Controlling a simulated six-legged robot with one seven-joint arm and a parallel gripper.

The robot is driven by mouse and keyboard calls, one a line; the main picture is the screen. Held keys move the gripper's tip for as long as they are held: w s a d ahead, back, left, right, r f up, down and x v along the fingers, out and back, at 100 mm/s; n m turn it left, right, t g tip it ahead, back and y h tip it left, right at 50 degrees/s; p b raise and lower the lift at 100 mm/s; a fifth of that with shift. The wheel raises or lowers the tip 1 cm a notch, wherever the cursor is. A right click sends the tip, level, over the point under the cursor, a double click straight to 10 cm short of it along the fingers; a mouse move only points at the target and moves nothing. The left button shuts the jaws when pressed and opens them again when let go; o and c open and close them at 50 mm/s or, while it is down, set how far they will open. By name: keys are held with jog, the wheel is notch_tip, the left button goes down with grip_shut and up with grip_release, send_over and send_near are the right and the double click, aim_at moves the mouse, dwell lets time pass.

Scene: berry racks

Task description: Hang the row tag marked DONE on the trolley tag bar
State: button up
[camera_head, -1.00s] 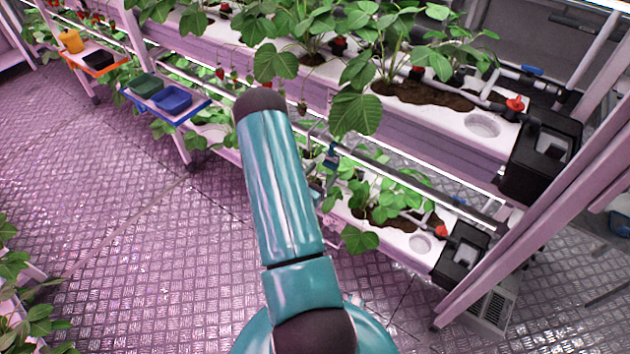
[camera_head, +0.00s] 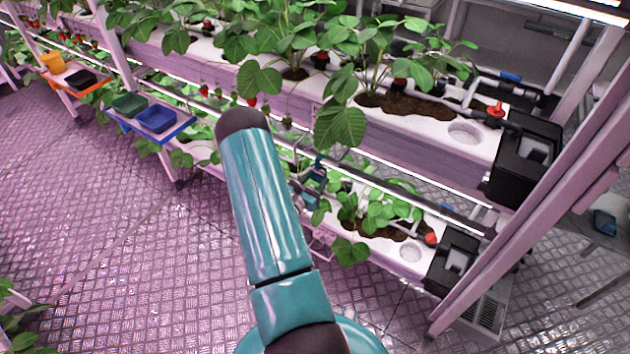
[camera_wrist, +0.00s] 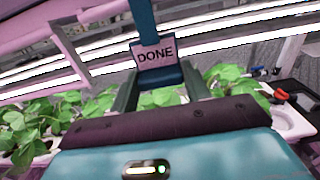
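The row tag (camera_wrist: 155,54) is a blue plate with a pale label reading DONE. In the wrist view it stands upright, slightly tilted, with a blue stem running up out of the frame. My gripper (camera_wrist: 160,80) has one finger at each side of the tag's lower part; whether the fingers press on it or stand just clear is unclear. In the head view my gripper (camera_head: 308,184) is small, beside the rack's lower tier, partly behind my teal arm. The tag is too small to read there. I cannot identify the trolley tag bar.
Strawberry plants grow in the white upper gutter (camera_head: 435,155) and lower gutter (camera_head: 412,268). A black end box (camera_head: 522,160) and slanted pink posts stand at the right. A blue bin (camera_head: 157,118) and green bin (camera_head: 129,104) sit on a shelf at left.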

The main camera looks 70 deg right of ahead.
jog(key=shift+r, duration=0.7)
jog(key=shift+r, duration=0.35)
jog(key=shift+a, duration=0.1)
jog(key=w+a, duration=0.1)
jog(key=a, duration=0.5)
jog(key=shift+a, duration=0.35)
dwell(0.6)
